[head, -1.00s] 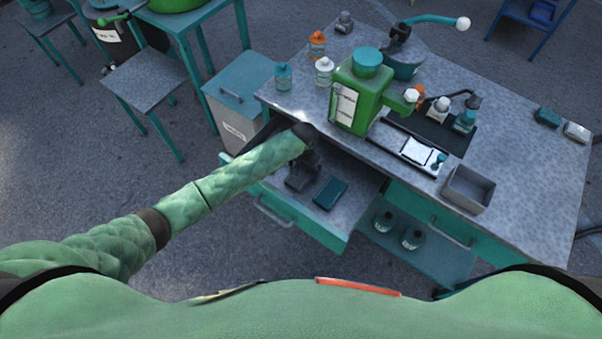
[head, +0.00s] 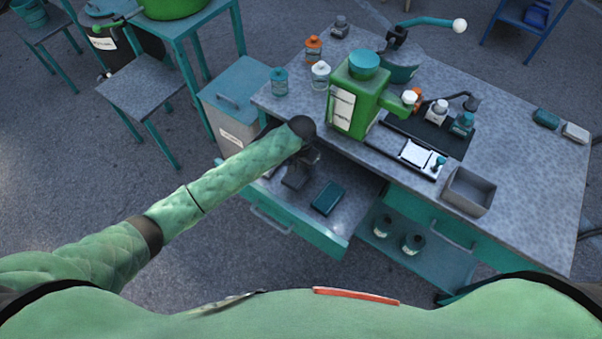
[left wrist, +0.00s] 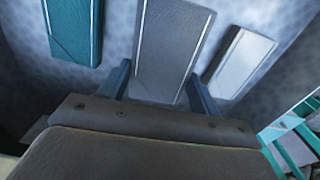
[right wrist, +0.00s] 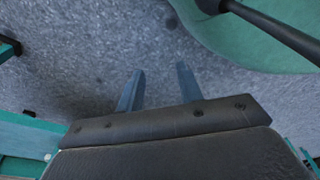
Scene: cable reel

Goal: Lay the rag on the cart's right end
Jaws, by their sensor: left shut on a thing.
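The rag appears to be the grey flat piece (left wrist: 172,45) between the fingers of my left gripper (left wrist: 157,85), which is shut on it. In the head view my left gripper (head: 303,158) is low over the open drawer (head: 283,211) at the cart's left, and my forearm partly hides it. The grey piece lies at or just above the drawer floor; I cannot tell which. The cart's right end (head: 548,215) has bare top surface towards the front. My right gripper (right wrist: 160,78) is open and empty, over the floor; it is hidden in the head view.
A teal block (head: 327,198) lies in the drawer; a pale block (left wrist: 240,62) lies on the grey piece's other side. The cart top holds a green machine (head: 357,105), several bottles, a metal bin (head: 469,191), and teal (head: 546,118) and white (head: 576,132) blocks at the far right.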

